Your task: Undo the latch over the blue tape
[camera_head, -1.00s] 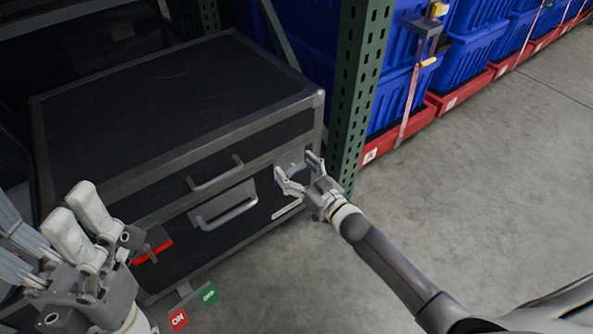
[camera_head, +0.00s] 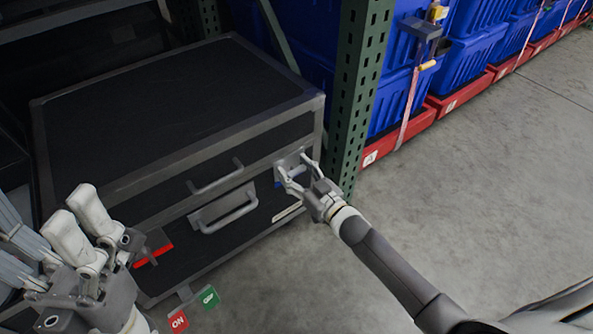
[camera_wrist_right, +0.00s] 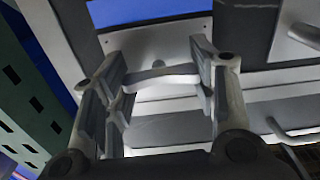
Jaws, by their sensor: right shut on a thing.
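A black case with grey metal edges (camera_head: 310,103) stands on the floor. On its right front is a grey latch (camera_head: 290,161) with a strip of blue tape (camera_head: 279,184) at its lower left. My right gripper (camera_head: 296,171) is at this latch. In the right wrist view, its fingers (camera_wrist_right: 163,82) are closed on the curved metal latch lever (camera_wrist_right: 158,73), in front of a riveted plate; blue shows at the top. The fingers partly hide the latch. My left gripper (camera_head: 88,218) is at the lower left, in front of the case; its jaw opening is unclear.
Another latch (camera_head: 156,241) with red tape (camera_head: 152,256) is on the case's left front. Two handles sit between, the larger one (camera_head: 229,217) lower. A green rack post (camera_head: 357,95) stands close right of my gripper. Blue totes (camera_head: 470,65) line the back; the right floor is clear.

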